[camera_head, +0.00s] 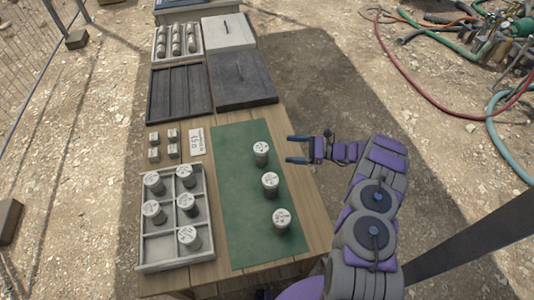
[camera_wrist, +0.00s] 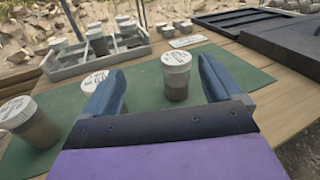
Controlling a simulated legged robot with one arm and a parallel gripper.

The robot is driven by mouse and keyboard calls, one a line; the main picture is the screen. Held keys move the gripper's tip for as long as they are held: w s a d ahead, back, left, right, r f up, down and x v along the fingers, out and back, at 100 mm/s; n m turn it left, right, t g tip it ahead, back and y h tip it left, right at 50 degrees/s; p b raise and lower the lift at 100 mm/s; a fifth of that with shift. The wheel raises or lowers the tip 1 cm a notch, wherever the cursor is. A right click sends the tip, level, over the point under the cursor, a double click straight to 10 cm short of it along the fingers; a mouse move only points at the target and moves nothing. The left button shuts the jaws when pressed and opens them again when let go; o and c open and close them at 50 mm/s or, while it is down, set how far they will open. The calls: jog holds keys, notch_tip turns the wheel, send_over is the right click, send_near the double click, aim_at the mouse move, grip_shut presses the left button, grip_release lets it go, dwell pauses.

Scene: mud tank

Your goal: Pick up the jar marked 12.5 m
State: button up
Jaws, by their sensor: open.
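The lid writing is too small to read, so I cannot tell which is 12.5 m. My gripper (camera_head: 288,149) is open and empty, just right of the far jar and pointing at it. In the wrist view the far jar (camera_wrist: 177,75) shows between the blue fingers, apart from them. The middle jar (camera_wrist: 92,80) is partly hidden by the left finger, and the near jar (camera_wrist: 30,122) is further left.
A compartment tray (camera_head: 158,256) at left holds several similar jars. Behind it are small lidded pots (camera_head: 173,135), a written card (camera_head: 197,141), a dark slotted tray (camera_head: 180,92) and a dark lidded box (camera_head: 240,78). Hoses (camera_head: 430,92) lie on the ground at right.

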jog(key=d+f, duration=0.1)
jog(key=f, duration=0.1)
jog(key=d+f+m+t, duration=0.1)
jog(key=d+f, duration=0.1)
jog(key=d+f+m+t, duration=0.1)
jog(key=shift+w+d+f, duration=0.25)
jog(key=shift+f, duration=0.15)
jog(key=shift+a+f, duration=0.1)
jog(key=b, duration=0.2)
send_near(261, 148)
jog(key=a, duration=0.1)
jog(key=w+a+f, duration=0.1)
jog(key=a+f, duration=0.1)
jog(key=a, duration=0.1)
jog(key=shift+w+a, duration=0.1)
jog(key=shift+w, duration=0.05)
jog(key=shift+r+b+x, duration=0.15)
jog(key=shift+b+x, duration=0.4)
jog(key=shift+x, duration=0.9)
jog(key=shift+r+b+x, duration=0.15)
jog(key=shift+b+x, duration=0.4)
jog(key=shift+x, duration=0.9)
jog(key=c, duration=1.5)
jog(key=shift+o, duration=0.2)
